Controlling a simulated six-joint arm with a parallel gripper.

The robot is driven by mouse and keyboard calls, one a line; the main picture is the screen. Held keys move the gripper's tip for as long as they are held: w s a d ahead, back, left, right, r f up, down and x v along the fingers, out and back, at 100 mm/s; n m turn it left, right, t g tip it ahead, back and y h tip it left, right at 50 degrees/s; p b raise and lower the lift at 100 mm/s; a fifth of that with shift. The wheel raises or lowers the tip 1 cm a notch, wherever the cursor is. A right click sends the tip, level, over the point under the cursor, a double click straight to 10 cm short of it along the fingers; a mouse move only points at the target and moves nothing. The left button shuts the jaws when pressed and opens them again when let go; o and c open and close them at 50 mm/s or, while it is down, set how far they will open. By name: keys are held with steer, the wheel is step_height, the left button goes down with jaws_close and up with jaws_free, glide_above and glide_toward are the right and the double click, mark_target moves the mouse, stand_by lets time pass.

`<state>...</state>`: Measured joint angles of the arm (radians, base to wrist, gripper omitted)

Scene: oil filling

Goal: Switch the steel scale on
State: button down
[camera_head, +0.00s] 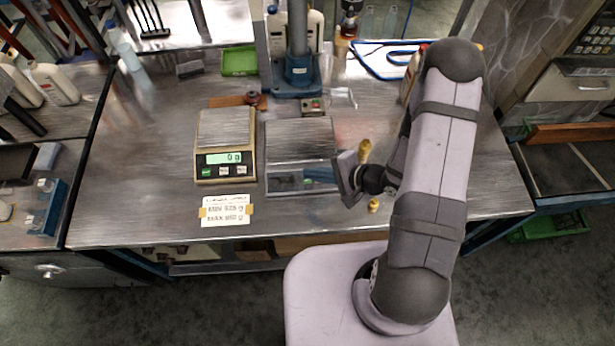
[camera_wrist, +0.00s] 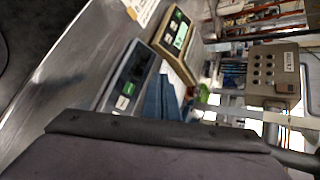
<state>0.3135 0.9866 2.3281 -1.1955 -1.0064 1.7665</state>
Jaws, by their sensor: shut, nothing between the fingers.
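The steel scale (camera_head: 297,136) stands on the bench, with a flat pan and a grey front panel. In the wrist view, the steel scale (camera_wrist: 133,70) shows a grey display that looks unlit, with a green button and a white button beside it. My gripper (camera_head: 308,174) is shut and empty, its blue fingers in front of the right part of the scale's panel, hiding some of it. In the wrist view, my gripper (camera_wrist: 160,92) shows close beside the panel's buttons; I cannot tell whether it touches.
A beige scale (camera_head: 226,128) with a lit green display reading 0 stands to the left. A paper label (camera_head: 226,211) lies in front of it. A small brass piece (camera_head: 374,205) stands right of the steel scale. A blue-based stand (camera_head: 297,75) and a green tray (camera_head: 239,60) are behind.

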steer(key=shift+d+f, duration=0.1)
steer(key=shift+f, duration=0.1)
steer(key=f+b, duration=0.2)
steer(key=w+f+b, duration=0.1)
steer(key=f+b, duration=0.1)
steer(key=b, duration=0.1)
steer(key=w+f+b, duration=0.1)
steer(key=f+b, duration=0.1)
steer(key=shift+w+f+b, duration=0.25)
steer(key=shift+f+b, duration=0.05)
steer(key=shift+f, duration=0.2)
steer(key=shift+w+f+b, duration=0.25)
steer(key=shift+f, duration=0.2)
steer(key=shift+f, duration=0.15)
stand_by(1.7)
steer(key=shift+w+f, duration=0.1)
steer(key=shift+f, duration=0.15)
steer(key=shift+w+f, duration=0.1)
steer(key=shift+f, duration=0.3)
stand_by(0.7)
steer(key=shift+r, duration=0.15)
steer(key=shift+s+r+p, duration=0.2)
steer(key=shift+r+p, duration=0.45)
steer(key=shift+p, duration=0.2)
